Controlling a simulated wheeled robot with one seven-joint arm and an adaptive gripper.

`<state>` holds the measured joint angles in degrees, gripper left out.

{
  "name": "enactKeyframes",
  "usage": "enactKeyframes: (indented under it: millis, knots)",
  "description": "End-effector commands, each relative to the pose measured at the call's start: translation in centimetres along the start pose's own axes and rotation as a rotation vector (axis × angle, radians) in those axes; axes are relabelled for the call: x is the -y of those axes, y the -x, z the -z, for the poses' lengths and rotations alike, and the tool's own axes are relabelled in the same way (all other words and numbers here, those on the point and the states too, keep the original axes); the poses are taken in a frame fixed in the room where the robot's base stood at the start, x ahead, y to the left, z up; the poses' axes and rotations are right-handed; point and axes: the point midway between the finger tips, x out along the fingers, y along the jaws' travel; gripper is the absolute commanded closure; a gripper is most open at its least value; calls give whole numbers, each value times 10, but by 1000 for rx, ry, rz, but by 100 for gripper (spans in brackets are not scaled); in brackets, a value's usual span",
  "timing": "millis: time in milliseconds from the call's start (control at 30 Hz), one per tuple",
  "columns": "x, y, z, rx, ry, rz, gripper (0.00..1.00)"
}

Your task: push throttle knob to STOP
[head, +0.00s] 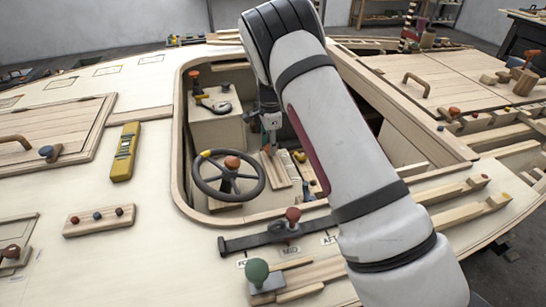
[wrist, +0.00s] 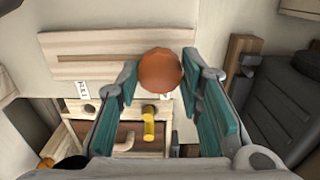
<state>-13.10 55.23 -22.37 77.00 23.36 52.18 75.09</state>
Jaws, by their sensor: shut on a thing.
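In the wrist view, an orange-brown round knob (wrist: 160,70) sits between the teal-padded fingertips of my gripper (wrist: 161,72), which is shut on it. I take it to be the throttle knob. Behind it is a pale wooden panel (wrist: 85,54) with a dark slot line. Small white labels show below the panel, one at the left (wrist: 83,90); the lettering is too small to read surely. In the head view, my gripper (head: 271,128) reaches down into the cockpit opening. The knob cannot be made out there.
A steering wheel (head: 229,176) stands left of my gripper. A sliding lever with a red knob (head: 293,215) is on the near deck. The cockpit rim (head: 180,130) surrounds my arm. In the wrist view, a yellow peg (wrist: 149,122) is below the knob.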

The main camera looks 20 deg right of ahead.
Motion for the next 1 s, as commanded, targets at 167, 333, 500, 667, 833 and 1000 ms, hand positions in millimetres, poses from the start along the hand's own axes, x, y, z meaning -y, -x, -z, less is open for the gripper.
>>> enactKeyframes:
  millis: [167,333,500,667,833,1000]
  knots:
    - [11,-2,0,0,0,-1,100]
    - [13,0,0,-1,0,3,100]
    - [14,1,0,-1,0,8,64]
    - [14,1,0,-1,0,6,46]
    - [12,1,0,-1,0,2,46]
    - [12,8,0,0,0,3,46]
